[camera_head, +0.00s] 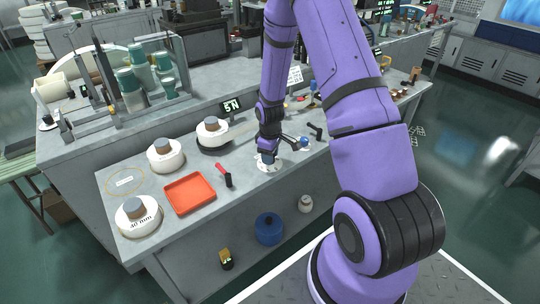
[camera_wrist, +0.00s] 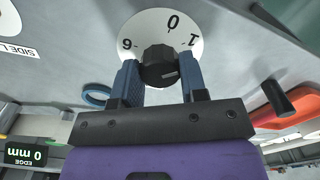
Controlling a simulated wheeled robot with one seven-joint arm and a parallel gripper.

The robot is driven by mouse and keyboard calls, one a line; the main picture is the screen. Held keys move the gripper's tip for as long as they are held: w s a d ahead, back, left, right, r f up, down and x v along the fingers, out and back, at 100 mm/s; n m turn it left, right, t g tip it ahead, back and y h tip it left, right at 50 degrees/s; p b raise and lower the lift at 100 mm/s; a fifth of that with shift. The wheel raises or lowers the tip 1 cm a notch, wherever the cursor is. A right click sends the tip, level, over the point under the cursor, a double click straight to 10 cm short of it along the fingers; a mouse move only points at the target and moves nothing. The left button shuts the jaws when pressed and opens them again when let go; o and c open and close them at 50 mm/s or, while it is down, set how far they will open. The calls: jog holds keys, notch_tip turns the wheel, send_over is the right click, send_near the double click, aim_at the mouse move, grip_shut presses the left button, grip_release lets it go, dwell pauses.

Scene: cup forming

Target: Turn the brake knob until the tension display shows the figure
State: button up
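The brake knob (camera_wrist: 160,67) is black, with a pale pointer line, on a round white dial (camera_wrist: 157,24) showing the figures 0, 1 and 6. My gripper (camera_wrist: 161,77) has its blue fingers on both sides of the knob, apparently touching it. In the head view my gripper (camera_head: 268,153) points down at the white dial plate (camera_head: 272,166) on the bench; the knob is hidden there. The tension display (camera_head: 231,106) is a small dark panel with pale figures that appear to read 5 N.
An orange tray (camera_head: 190,194) and white rolls (camera_head: 166,155) lie on the bench left of the dial. A red-handled tool (camera_head: 223,174) lies near the tray. An edge display (camera_wrist: 25,154) reads 0 mm. A black lever (camera_wrist: 279,99) stands near my gripper.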

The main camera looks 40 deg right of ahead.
jog(key=shift+c, duration=0.9)
jog(key=shift+m, duration=0.3)
jog(key=m, duration=0.9)
jog(key=o, duration=0.9)
